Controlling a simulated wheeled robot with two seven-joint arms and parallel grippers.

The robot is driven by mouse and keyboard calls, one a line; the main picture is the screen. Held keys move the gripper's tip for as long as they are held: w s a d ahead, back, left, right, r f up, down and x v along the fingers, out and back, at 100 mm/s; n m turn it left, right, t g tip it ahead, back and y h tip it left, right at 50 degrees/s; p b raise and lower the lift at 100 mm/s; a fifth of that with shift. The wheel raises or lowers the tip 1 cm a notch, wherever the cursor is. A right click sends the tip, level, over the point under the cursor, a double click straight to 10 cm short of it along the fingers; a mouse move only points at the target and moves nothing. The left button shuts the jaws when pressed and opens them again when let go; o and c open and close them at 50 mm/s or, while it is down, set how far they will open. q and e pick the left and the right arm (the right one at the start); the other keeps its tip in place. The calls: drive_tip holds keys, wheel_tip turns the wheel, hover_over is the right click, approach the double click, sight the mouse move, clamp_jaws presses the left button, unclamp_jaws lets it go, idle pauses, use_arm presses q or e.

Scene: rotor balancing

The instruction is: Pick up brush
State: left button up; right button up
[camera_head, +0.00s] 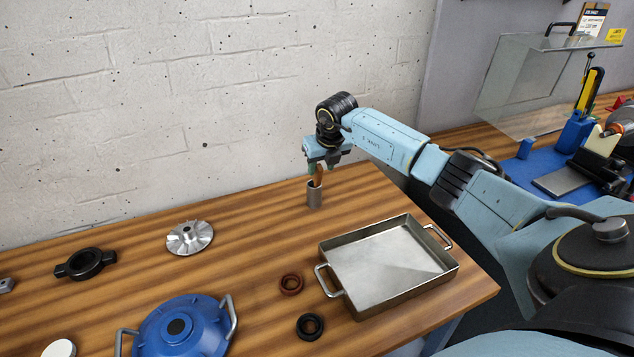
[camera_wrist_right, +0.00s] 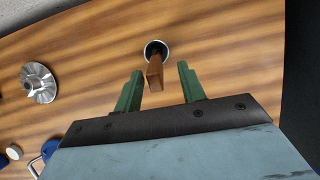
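The brush stands in a small metal cup (camera_head: 314,196) near the back edge of the wooden table. Its brown handle (camera_wrist_right: 155,72) sticks up out of the cup in the right wrist view; its lower end is hidden inside. My right gripper (camera_head: 317,173) is above the cup, pointing down. In the right wrist view its two green fingers (camera_wrist_right: 160,84) are apart, one on each side of the handle, with gaps showing. My left gripper is not in view.
A metal tray (camera_head: 349,299) with handles stands right of the cup. A silver impeller (camera_head: 189,238), a blue housing (camera_head: 205,330), a black flanged ring (camera_head: 85,264), a brown ring (camera_head: 292,284) and a black ring (camera_head: 310,326) lie on the table. A wall is behind.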

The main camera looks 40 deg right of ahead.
sight(316, 173)
drive_tip(key=x, duration=0.3)
drive_tip(key=shift+w+a+f, duration=0.15)
drive_tip(key=shift+w+a, duration=0.1)
drive_tip(key=shift+w, duration=0.2)
drive_tip(key=shift+f, duration=0.25)
drive_tip(key=shift+w+f, duration=0.1)
drive_tip(key=c, duration=0.9)
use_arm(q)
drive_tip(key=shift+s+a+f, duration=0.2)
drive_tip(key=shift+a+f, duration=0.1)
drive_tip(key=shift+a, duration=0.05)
use_arm(e)
clamp_jaws()
